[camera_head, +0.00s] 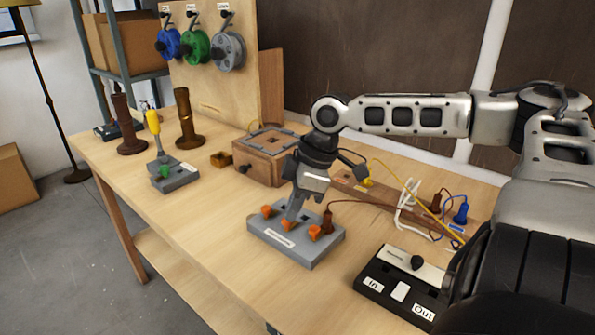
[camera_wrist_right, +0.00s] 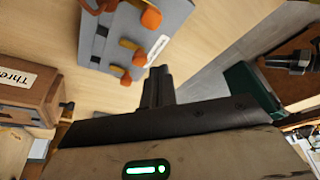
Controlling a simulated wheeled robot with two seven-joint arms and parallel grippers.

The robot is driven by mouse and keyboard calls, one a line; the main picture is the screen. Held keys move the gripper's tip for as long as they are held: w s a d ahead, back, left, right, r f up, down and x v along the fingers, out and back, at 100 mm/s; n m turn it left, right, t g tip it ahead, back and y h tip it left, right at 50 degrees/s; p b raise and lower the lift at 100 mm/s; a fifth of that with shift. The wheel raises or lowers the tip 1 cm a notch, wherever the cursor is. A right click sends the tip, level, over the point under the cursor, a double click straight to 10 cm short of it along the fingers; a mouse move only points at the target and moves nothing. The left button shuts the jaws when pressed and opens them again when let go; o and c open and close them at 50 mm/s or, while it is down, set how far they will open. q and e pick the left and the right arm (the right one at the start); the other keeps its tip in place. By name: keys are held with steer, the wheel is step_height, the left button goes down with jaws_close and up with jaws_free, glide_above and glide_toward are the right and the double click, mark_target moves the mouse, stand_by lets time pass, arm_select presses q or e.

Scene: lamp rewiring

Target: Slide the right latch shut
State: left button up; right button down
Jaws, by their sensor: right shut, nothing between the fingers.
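A grey block (camera_head: 290,238) with three orange-knobbed latches stands on the bench. The right latch (camera_head: 314,233) is at its right end, beside a brown plug (camera_head: 328,222) with a dark red wire. The middle latch (camera_head: 287,225) and left latch (camera_head: 267,211) are beside it. My right gripper (camera_head: 291,215) points down over the block, its shut, empty fingers near the middle latch. I cannot tell whether they touch. In the right wrist view, the shut fingertips (camera_wrist_right: 158,74) are close to the grey block (camera_wrist_right: 172,25) and its orange knobs. My left gripper is not in view.
A wooden box (camera_head: 243,162) stands behind the block. A black switch box (camera_head: 372,284) marked In and Out is at the front right. Plugs and wires (camera_head: 435,215) lie at the right. A small grey stand (camera_head: 172,177) is at the left, with bare bench between.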

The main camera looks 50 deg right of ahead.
steer(key=p+v, duration=0.1)
steer(key=v, duration=0.5)
steer(key=shift+r+p, duration=0.25)
steer(key=shift+p, duration=0.05)
stand_by(0.3)
